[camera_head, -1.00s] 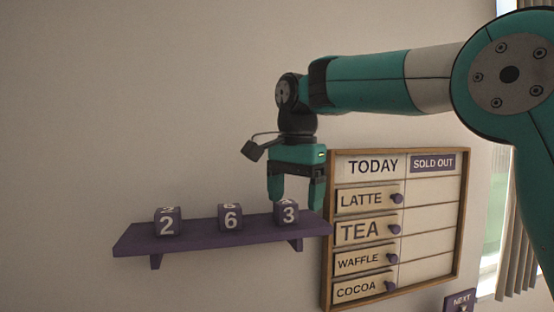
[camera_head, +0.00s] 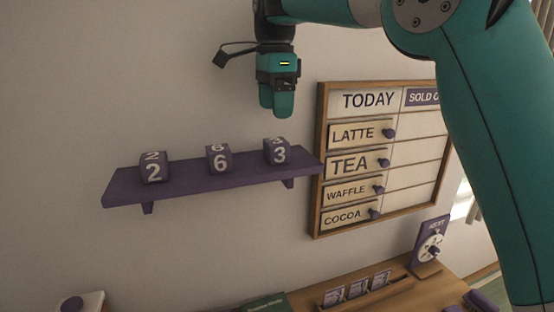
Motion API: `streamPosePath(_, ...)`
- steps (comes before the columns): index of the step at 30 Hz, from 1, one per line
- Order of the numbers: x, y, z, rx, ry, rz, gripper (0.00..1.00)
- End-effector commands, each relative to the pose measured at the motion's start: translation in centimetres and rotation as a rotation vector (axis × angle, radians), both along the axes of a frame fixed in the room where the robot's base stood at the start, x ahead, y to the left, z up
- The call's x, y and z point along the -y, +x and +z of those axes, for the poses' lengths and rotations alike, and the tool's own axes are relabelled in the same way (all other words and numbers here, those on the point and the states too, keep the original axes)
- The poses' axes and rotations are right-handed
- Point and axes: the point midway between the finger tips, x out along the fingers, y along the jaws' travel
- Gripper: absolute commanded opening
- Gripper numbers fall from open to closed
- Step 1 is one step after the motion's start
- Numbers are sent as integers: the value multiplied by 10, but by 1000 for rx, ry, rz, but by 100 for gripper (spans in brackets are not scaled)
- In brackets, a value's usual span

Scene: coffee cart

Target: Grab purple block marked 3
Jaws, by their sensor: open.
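The purple block marked 3 (camera_head: 277,152) sits upright at the right end of the purple wall shelf (camera_head: 205,182), with white 3s on its front and top faces. My gripper (camera_head: 278,112) points down above this block, with a visible gap between fingertips and block. It is open and empty; it is seen nearly side-on, so one finger mostly hides the other. Two similar purple blocks stand to the left on the shelf, one marked 6 (camera_head: 219,158) and one marked 2 (camera_head: 154,167).
A framed menu board (camera_head: 322,165) with pegged strips hangs just right of the shelf. Below right, a wooden counter (camera_head: 410,294) holds a rack of numbered cards (camera_head: 358,289) and a purple NEXT dial sign (camera_head: 431,243). The wall above the shelf's left is clear.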

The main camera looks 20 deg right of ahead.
Motion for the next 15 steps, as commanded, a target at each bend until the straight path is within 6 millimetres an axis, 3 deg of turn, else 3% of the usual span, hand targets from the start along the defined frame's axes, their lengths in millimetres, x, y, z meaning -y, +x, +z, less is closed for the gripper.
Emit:
streamPosePath(1,1,0,-19,0,0,-1,79)
streamPosePath(4,1,0,-31,0,0,-1,79)
streamPosePath(15,2,-1,-46,-1,0,-2,79)
